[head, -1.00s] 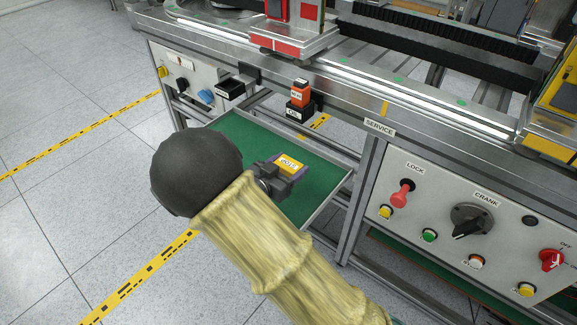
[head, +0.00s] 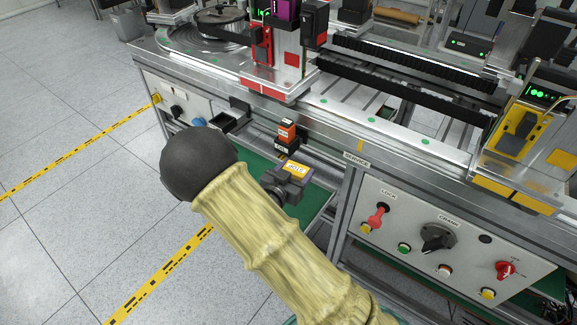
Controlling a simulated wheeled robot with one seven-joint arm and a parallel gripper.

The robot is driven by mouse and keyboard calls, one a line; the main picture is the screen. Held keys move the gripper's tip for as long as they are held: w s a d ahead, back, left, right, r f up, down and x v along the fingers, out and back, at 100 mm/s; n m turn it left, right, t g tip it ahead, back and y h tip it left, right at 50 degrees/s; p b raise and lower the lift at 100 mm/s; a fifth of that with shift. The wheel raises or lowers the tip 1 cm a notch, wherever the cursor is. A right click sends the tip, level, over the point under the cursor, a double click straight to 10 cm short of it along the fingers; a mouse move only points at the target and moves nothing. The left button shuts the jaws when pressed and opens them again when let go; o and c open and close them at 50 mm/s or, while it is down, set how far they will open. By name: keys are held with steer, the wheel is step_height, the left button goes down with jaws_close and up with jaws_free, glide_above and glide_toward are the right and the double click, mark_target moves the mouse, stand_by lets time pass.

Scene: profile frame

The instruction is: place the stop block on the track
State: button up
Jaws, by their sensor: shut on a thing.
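The block is held in front of the machine, over the green drawer tray (head: 318,203) in the picture, apart from the track. The track appears to be the silver strip with green dots (head: 345,112) along the machine's front top edge. My forearm hides part of the tray.
An orange block (head: 286,132) stands in a black holder (head: 285,146) on the machine's front, just behind the held block. A red carriage (head: 275,80) stands on the track at left, a yellow unit (head: 515,145) at right. The strip between them looks clear.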

steer(key=s+d+r+n+t+y+p, duration=0.1)
steer(key=r+p, duration=0.6)
steer(key=p, duration=0.9)
steer(key=s+d+r+n+t+y+p, duration=0.1)
steer(key=s+d+r+n+y+p, duration=0.3)
steer(key=p, duration=1.3)
steer(key=d+r+n+y, duration=0.1)
steer(key=d+r+y, duration=0.2)
steer(key=d+r, duration=0.1)
steer(key=shift+s+d+r+t+y, duration=0.15)
steer(key=shift+s+d+t+y, duration=0.2)
steer(key=shift+d, duration=0.4)
